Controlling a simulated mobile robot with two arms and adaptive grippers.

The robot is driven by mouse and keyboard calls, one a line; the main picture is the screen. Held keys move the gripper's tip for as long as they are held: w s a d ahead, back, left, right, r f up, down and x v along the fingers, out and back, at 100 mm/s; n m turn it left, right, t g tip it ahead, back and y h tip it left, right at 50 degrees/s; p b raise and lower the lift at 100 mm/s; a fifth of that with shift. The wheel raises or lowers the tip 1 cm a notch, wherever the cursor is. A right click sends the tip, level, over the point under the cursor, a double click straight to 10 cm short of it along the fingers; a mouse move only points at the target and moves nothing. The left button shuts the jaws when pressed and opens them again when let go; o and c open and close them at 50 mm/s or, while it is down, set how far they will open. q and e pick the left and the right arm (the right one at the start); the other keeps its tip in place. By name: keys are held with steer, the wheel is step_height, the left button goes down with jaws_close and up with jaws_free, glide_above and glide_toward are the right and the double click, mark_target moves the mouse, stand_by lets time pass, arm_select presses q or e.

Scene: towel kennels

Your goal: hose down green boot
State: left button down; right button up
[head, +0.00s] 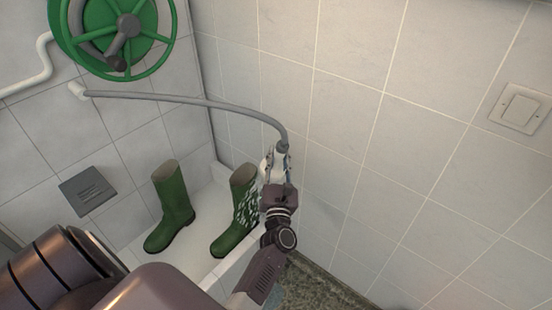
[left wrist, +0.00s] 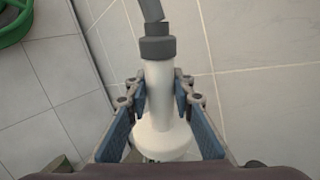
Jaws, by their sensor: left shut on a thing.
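Two green boots stand upright in a white tray (head: 208,203) against the wall: a plain left boot (head: 172,208) and a right boot (head: 234,222). The right boot has white and dark mottled marks on its side nearest my gripper; I cannot tell whether they are spray, dirt or pattern. My left gripper (head: 279,167) is just right of and above the right boot, apart from it. It is shut on the white hose nozzle, which fills the middle of the left wrist view (left wrist: 159,98). My right gripper is not in view.
A grey hose (head: 190,100) runs from a wall fitting (head: 77,90) below a green reel (head: 122,32) to the nozzle. A grey wall plate (head: 88,190) is left of the boots. A switch (head: 520,107) is on the bare right wall. The tray has a raised rim.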

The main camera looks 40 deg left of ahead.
mark_target(280, 145)
arm_select(q)
steer(key=shift+w+r, duration=0.2)
steer(key=shift+w, duration=0.2)
steer(key=shift+r+p, duration=2.2)
steer(key=shift+r, duration=0.8)
steer(key=shift+s+a, duration=0.1)
steer(key=shift+s, duration=1.45)
